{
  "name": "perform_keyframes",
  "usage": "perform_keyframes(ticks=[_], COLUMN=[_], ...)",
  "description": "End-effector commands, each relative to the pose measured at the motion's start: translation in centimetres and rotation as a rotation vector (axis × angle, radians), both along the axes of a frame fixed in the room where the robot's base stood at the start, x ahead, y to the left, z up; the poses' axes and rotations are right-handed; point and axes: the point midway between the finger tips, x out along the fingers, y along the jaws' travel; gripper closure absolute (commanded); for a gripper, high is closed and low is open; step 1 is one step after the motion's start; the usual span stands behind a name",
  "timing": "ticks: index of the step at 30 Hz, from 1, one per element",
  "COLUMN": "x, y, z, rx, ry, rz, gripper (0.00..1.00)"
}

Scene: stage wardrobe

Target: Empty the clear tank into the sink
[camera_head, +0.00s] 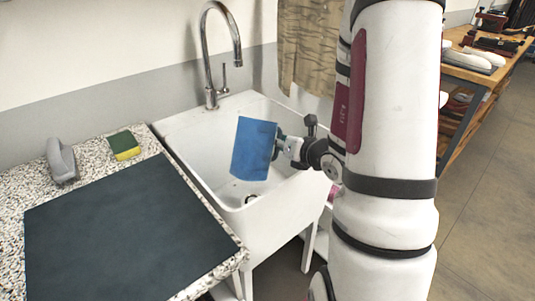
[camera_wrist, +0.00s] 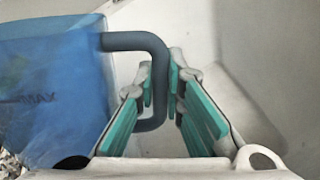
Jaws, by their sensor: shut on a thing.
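The clear tank (camera_head: 253,150) is a blue see-through container with a dark grey handle. It hangs over the white sink (camera_head: 276,222), apart from the basin floor, and leans slightly in the head view. In the wrist view the tank (camera_wrist: 50,100) fills the left side, with "MAX" lettering on its wall. My gripper (camera_head: 280,146) is to the right of the tank, shut on its handle (camera_wrist: 155,60). In the wrist view the green-padded fingers (camera_wrist: 163,95) are on either side of the handle's upright part. I cannot tell how much liquid is inside.
A chrome faucet (camera_head: 211,60) arches at the back of the sink. A speckled counter (camera_head: 95,180) on the left holds a dark mat (camera_head: 120,235), a yellow-green sponge (camera_head: 125,146) and a grey object (camera_head: 61,160). Brownish cloth (camera_head: 305,45) hangs behind the sink.

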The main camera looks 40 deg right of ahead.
Motion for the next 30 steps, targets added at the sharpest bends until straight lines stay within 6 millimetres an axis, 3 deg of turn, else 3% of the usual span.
perform_keyframes(ticks=[11,19,30], x=[-0.2,-0.3,-0.4], y=[0.3,0.8,1.7], z=[1.1,2.8,3.4], rx=[-0.067,-0.194,-0.373], ry=[-0.037,-0.117,-0.236], rz=[0.005,0.009,0.018], gripper=[1.00,1.00,1.00])
